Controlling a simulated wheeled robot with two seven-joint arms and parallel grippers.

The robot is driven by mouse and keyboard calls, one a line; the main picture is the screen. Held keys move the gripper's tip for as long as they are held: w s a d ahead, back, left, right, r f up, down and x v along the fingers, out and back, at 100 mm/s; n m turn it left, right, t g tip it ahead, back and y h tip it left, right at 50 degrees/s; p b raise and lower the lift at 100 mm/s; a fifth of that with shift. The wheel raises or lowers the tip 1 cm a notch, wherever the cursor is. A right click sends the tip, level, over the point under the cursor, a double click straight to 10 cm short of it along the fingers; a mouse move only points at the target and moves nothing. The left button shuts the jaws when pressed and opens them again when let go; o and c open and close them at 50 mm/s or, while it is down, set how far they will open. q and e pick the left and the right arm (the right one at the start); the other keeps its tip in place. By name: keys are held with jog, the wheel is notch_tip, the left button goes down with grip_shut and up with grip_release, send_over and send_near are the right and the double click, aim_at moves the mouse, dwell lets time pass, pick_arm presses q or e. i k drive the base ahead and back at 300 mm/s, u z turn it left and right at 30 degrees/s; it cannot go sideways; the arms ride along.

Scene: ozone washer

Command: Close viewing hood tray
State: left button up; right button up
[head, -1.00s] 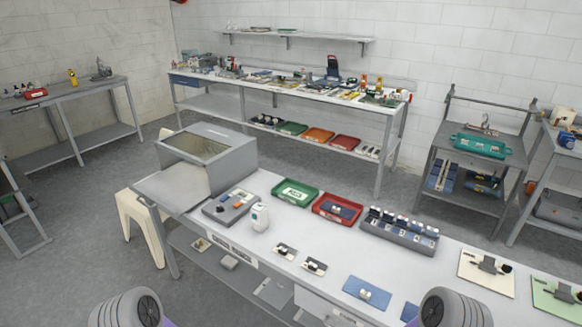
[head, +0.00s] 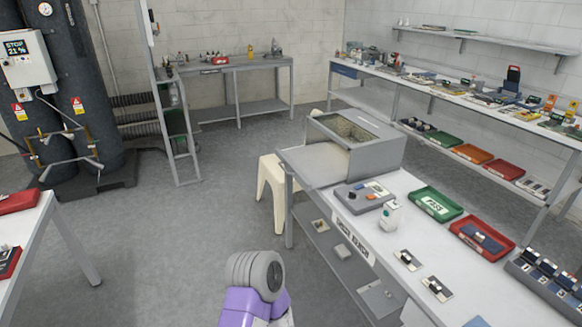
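The viewing hood (head: 376,155) is a grey box with a slanted window on top. It stands at the far left end of the white workbench in the head view. Its tray (head: 312,163) is a flat grey panel that sticks out from the hood's left side, past or along the bench end. The tray is pulled out. Neither of my grippers is in view; only a rounded grey joint and purple link of one of my arms show at the bottom, well short of the hood.
A cream stool (head: 271,190) stands on the floor left of the bench. A grey control box (head: 364,195), a white bottle (head: 390,215), a green tray (head: 437,204) and a red tray (head: 482,240) sit on the bench. Open floor lies left of the bench.

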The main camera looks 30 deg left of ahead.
aim_at(318, 166)
jog(key=k, duration=0.3)
jog(key=u, duration=1.6)
jog(key=i, duration=1.2)
jog(key=z, duration=0.75)
jog(key=i, duration=0.75)
jog(key=z, duration=0.7)
